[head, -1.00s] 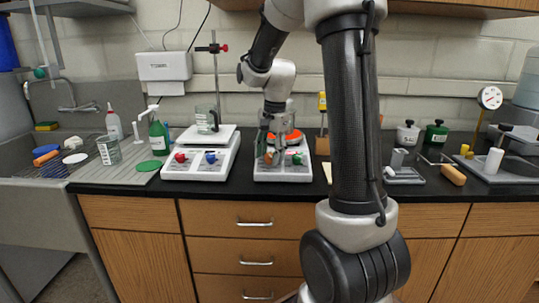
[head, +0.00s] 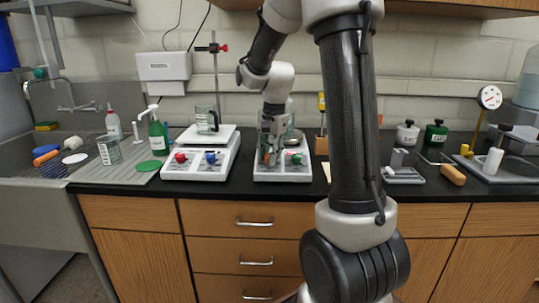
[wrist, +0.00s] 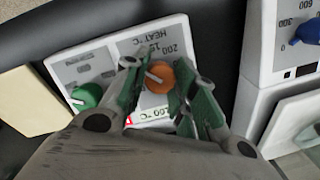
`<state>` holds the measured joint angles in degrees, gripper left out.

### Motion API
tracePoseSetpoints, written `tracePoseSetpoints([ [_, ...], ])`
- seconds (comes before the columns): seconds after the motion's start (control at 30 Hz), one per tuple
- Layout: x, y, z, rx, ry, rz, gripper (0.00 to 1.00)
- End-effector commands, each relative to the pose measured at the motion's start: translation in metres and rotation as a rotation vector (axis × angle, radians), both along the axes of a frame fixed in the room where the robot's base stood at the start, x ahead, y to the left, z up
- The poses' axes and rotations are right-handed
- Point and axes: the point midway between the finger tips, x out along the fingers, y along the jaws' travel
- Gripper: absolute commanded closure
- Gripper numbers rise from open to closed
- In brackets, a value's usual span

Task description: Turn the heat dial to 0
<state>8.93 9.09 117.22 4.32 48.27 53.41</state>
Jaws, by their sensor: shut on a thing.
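The heat dial (wrist: 160,77) is an orange knob on the front panel of the right hot plate (head: 283,174). Its panel lettering, "HEAT °C" and "200", shows upside down in the wrist view. The dial's white pointer line slants toward the left finger; I cannot read which mark it meets. My gripper (wrist: 157,72) has its green-padded fingers on either side of the dial, shut on it. In the head view my gripper (head: 268,156) reaches down to the panel and hides most of the dial. The plate's top looks grey.
A green knob (wrist: 87,96) sits close beside the heat dial on the same panel. A second device (head: 198,163) with red and blue knobs and a beaker (head: 206,120) stands to the left. A wooden block stand (head: 321,145) is just right of the hot plate.

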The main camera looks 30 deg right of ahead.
Motion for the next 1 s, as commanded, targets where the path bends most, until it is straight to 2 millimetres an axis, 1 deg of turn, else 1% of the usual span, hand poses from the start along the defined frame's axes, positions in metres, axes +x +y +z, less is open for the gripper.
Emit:
tracePoseSetpoints([
  [0.27, 0.0007, 0.0006, 0.0004, -0.033, 0.022, 0.188, 0.96],
  [1.0, 0.0016, 0.0018, 0.0003, -0.158, 0.105, 0.875, 0.96],
])
